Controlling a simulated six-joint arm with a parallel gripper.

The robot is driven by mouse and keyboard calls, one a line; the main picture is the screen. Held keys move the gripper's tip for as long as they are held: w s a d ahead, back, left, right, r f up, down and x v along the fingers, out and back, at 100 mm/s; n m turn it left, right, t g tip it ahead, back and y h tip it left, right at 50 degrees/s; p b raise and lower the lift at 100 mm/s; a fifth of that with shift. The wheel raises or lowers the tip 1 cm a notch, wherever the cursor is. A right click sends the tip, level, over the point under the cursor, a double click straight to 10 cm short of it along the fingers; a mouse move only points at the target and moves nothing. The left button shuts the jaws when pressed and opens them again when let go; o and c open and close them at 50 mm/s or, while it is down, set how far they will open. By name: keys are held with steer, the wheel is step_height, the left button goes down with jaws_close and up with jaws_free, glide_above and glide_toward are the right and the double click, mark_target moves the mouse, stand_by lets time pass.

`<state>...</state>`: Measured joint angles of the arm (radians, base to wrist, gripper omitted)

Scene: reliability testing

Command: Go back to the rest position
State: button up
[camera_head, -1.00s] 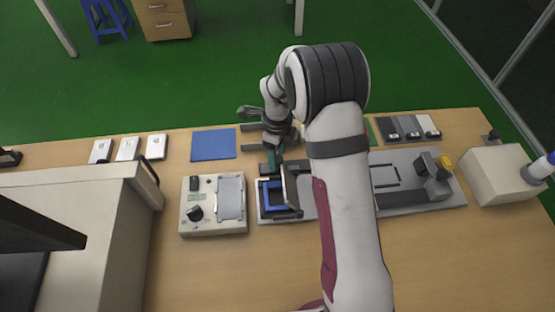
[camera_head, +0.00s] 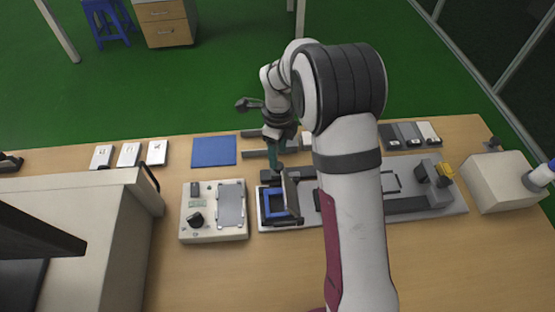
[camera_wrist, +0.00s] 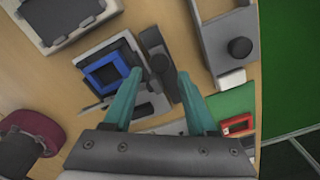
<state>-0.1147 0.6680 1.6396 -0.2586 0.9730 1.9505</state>
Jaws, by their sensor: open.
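My gripper (camera_wrist: 160,82) is open and empty in the wrist view, its two teal fingers apart. In the head view my gripper (camera_head: 273,164) is above the back edge of the fixture plate (camera_head: 450,205), close to a raised lid (camera_head: 291,192). A blue square frame (camera_head: 274,203) sits in the fixture, and it also shows in the wrist view (camera_wrist: 88,78). My arm hides the middle of the fixture.
A tester box (camera_head: 230,234) with a knob stands left of the fixture. A blue mat (camera_head: 214,151) and several white cards (camera_head: 128,154) lie behind it. A beige machine (camera_head: 500,180) stands at right, a large cabinet (camera_head: 100,240) at left. The front middle of the table is clear.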

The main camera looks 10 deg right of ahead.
steer(key=s+d+r+n+t+y, duration=0.1)
steer(key=s+r+n+t, duration=0.1)
steer(key=s+r+n, duration=0.55)
steer(key=s+r+n+t, duration=0.2)
steer(key=s+r+n, duration=0.2)
steer(key=r, duration=0.7)
steer(key=s+r+n+t+y, duration=0.1)
steer(key=s+r+n+t, duration=0.2)
steer(key=s+n, duration=0.6)
steer(key=s+f+m+g, duration=0.2)
steer(key=s+f+g, duration=0.5)
steer(key=s, duration=0.3)
steer(key=shift+d+f, duration=0.3)
steer(key=shift+f, duration=0.35)
